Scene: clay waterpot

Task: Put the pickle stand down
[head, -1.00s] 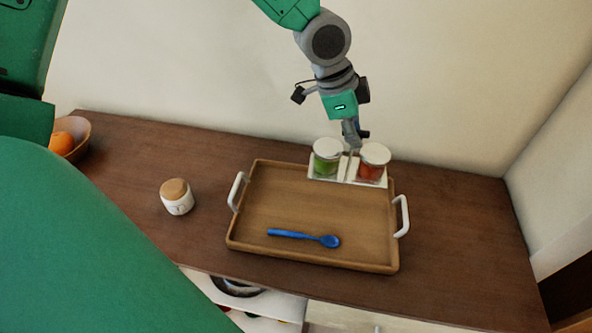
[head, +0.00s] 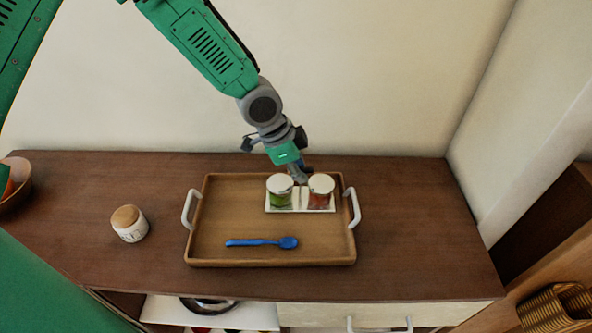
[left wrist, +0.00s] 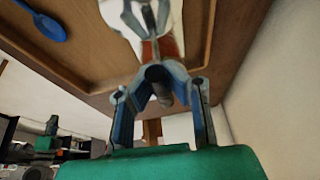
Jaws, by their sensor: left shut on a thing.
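The pickle stand (head: 303,201) is a white holder with a green jar (head: 279,190) and a red jar (head: 320,191), both white-lidded. It is upright over the back right part of the wooden tray (head: 215,248); I cannot tell whether its base touches the tray floor. My left gripper (head: 299,179) comes down from behind and is shut on the stand's middle, between the jars. In the left wrist view the fingers (left wrist: 148,20) close on the stand, with the white holder (left wrist: 115,15) beside them. My right gripper is not in view.
A blue spoon (head: 262,242) lies at the tray's front. The tray has white handles at left and right. A white pot with a wooden lid (head: 129,224) stands left of it. A bowl (head: 17,184) is at the far left. The counter right of the tray is clear.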

